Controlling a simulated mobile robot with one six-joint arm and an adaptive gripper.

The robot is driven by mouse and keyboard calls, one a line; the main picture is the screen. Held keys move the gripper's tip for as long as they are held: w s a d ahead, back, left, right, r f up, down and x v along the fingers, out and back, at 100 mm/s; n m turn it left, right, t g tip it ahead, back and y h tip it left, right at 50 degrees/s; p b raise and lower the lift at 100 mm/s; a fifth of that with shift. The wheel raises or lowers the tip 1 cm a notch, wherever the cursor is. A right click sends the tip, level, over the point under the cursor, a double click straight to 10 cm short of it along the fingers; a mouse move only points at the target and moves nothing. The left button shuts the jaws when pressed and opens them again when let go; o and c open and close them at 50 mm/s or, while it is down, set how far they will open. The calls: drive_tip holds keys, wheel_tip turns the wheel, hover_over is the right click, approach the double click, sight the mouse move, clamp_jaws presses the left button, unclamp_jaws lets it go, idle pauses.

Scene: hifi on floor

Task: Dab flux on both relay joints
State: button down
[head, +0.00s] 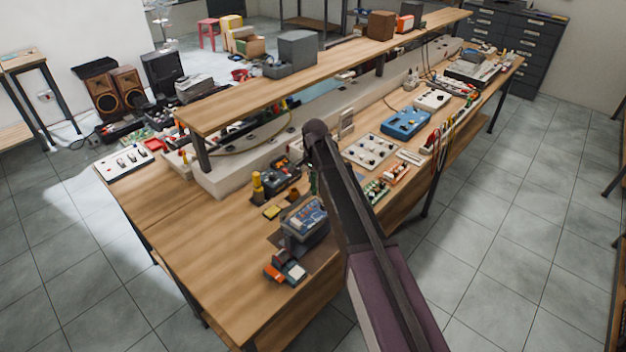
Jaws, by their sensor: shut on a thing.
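My arm reaches up over the workbench (200,262) from the lower right and covers part of it. My gripper is not visible; the arm hides the area beyond its upper bend. I cannot make out the relay joints or the flux at this size. A grey box-like unit with a blue, board-like top (305,217) stands on a dark patch near the front of the bench, just left of my arm. Small orange, dark and light blocks (286,270) lie in front of it. A small green board (376,190) lies right of my arm.
A raised shelf (340,66) runs along the bench. A blue device (406,121) and a white panel with knobs (371,151) stand right of my arm. A yellow-topped item (257,184) stands left. The bench's front left is bare. Speakers (128,88) stand beyond the bench.

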sight(314, 189)
drive_tip(key=shift+f+b, duration=2.15)
drive_tip(key=shift+f, duration=0.1)
drive_tip(key=shift+s+f+b, duration=0.15)
drive_tip(key=shift+f+b, duration=0.25)
drive_tip(key=shift+b, duration=0.05)
idle(1.8)
drive_tip(key=shift+r+p, duration=2.25)
drive_tip(key=shift+p, duration=0.05)
drive_tip(key=shift+f, duration=0.25)
drive_tip(key=shift+w+d+f+b, duration=0.35)
drive_tip(key=shift+w+f+b, duration=0.15)
drive_tip(key=shift+f+b, duration=0.4)
drive_tip(key=shift+w+d+f+b, duration=0.3)
drive_tip(key=shift+w+f+b, duration=0.15)
drive_tip(key=shift+f+b, duration=0.4)
drive_tip(key=shift+r, duration=0.15)
